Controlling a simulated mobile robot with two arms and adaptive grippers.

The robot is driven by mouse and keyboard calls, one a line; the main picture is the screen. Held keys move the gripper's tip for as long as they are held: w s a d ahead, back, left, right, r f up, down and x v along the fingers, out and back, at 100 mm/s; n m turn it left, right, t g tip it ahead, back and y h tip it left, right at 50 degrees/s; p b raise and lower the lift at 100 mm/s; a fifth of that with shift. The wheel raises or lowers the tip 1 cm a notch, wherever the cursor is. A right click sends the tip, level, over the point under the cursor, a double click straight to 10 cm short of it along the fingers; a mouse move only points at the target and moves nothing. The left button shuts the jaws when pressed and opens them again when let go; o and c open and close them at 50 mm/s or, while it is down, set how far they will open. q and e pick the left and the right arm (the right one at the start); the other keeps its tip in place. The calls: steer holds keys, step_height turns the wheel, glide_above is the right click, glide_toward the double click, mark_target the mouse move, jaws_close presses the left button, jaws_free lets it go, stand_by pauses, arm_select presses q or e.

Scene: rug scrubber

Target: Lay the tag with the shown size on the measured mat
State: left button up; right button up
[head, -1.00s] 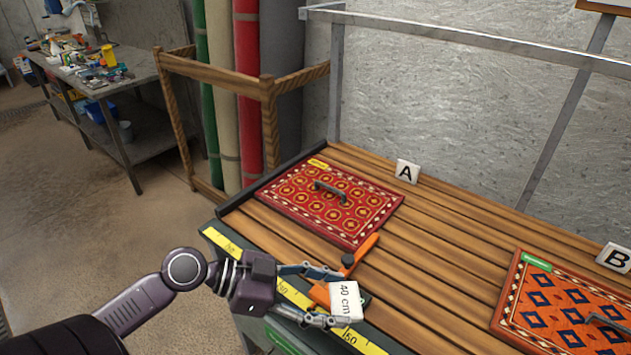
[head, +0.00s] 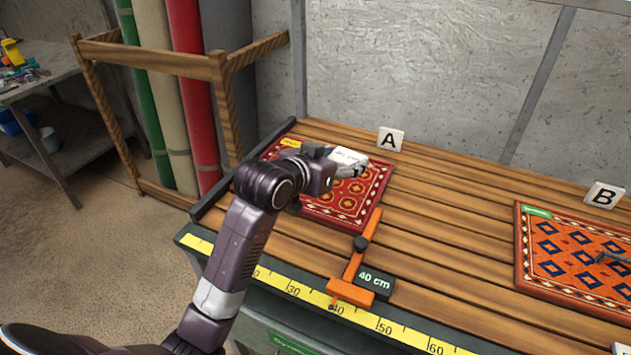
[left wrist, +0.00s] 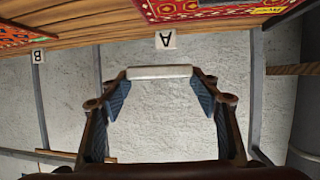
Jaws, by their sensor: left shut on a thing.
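My left gripper (head: 350,165) is shut on a white tag (head: 346,156), held over the red mat by card A. The tag also shows edge-on between the fingertips in the left wrist view (left wrist: 159,72). The red mat (head: 345,209) lies at the left of the slatted bench, partly hidden by my arm. An orange slide gauge (head: 352,265) stands at the mat's near right side, beside a dark display (head: 374,281) reading 40 cm. The tag's print is too small to read now. My right gripper is not in view.
A second mat (head: 575,250), orange-red with blue diamonds, lies at the right by card B (head: 604,195). Card A (head: 391,139) stands behind the red mat. A yellow ruler (head: 400,330) runs along the front edge. The slats (head: 455,230) between the mats are bare.

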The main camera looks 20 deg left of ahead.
arm_select(q)
step_height(320, 180, up, 4)
steer(key=n+y, duration=0.2)
glide_above(341, 210)
step_height(341, 210, down, 15)
steer(key=shift+r+b, duration=0.15)
steer(key=shift+b, duration=0.2)
steer(key=shift+f, duration=2.4)
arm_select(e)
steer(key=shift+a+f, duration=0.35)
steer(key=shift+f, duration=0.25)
arm_select(q)
steer(key=o, duration=0.9)
steer(key=shift+o, duration=0.2)
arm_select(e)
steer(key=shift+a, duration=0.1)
